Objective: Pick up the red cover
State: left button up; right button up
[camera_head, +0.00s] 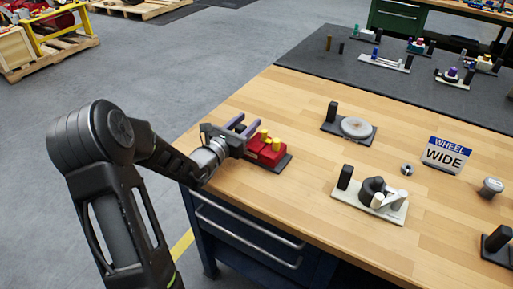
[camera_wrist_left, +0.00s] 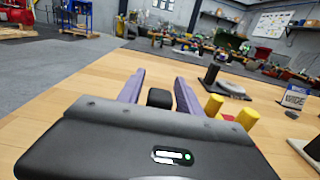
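The red cover (camera_head: 265,149) with yellow knobs sits on a dark base plate (camera_head: 284,162) near the table's left edge. My left gripper (camera_head: 244,122) is beside it on its left and far side, with its purple fingers apart. In the left wrist view the open fingers (camera_wrist_left: 160,88) have a black post (camera_wrist_left: 158,98) between or just beyond them. I cannot tell whether the gripper touches anything. My right gripper is not in view.
On the wooden table (camera_head: 240,190) stand a grey disc on a plate (camera_head: 356,128), a light plate with grey and white parts (camera_head: 370,195), a small ring (camera_head: 407,168) and a "WHEEL WIDE" sign (camera_head: 446,155). A dark mat with several assemblies lies behind.

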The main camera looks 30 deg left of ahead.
pick_arm(q)
grip_shut()
jog(key=shift+r, duration=0.1)
dwell(1.0)
